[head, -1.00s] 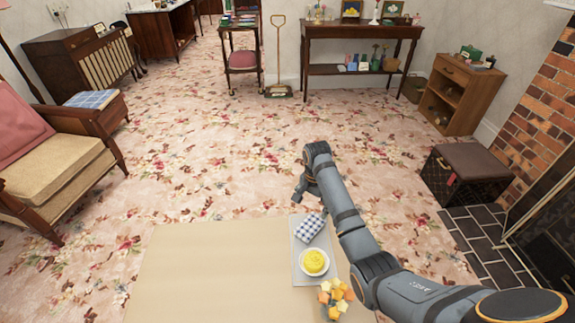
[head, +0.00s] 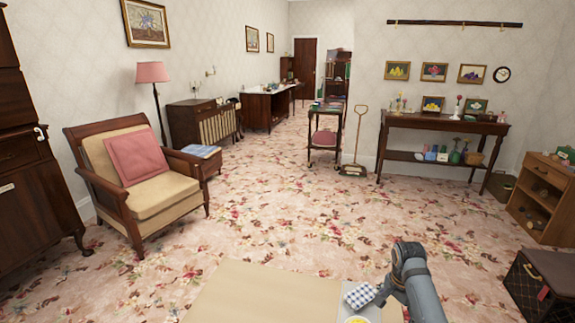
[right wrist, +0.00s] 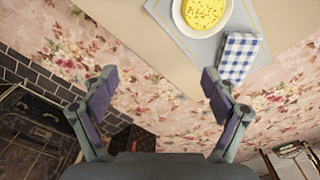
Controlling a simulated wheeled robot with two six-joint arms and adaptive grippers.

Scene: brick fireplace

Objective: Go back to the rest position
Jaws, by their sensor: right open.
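My right gripper (right wrist: 157,88) is open and empty in the right wrist view, its two fingers spread wide apart. In the head view my right arm (head: 415,285) rises from the bottom edge, right of centre, beside the table; its fingers are hardly visible there. Beyond the fingers in the wrist view are a white bowl of yellow food (right wrist: 203,12) and a blue-checked napkin (right wrist: 239,57) on a grey mat (right wrist: 203,48). The napkin (head: 360,295) also shows in the head view, just left of my arm. My left gripper is not in view.
A beige tabletop (head: 255,295) lies at the bottom. An armchair (head: 150,195) stands at the left. A console table (head: 440,123) and a wooden cabinet (head: 545,200) stand at the right. A dark chest (head: 540,285) is near the right edge. The flowered carpet (head: 300,220) between is open.

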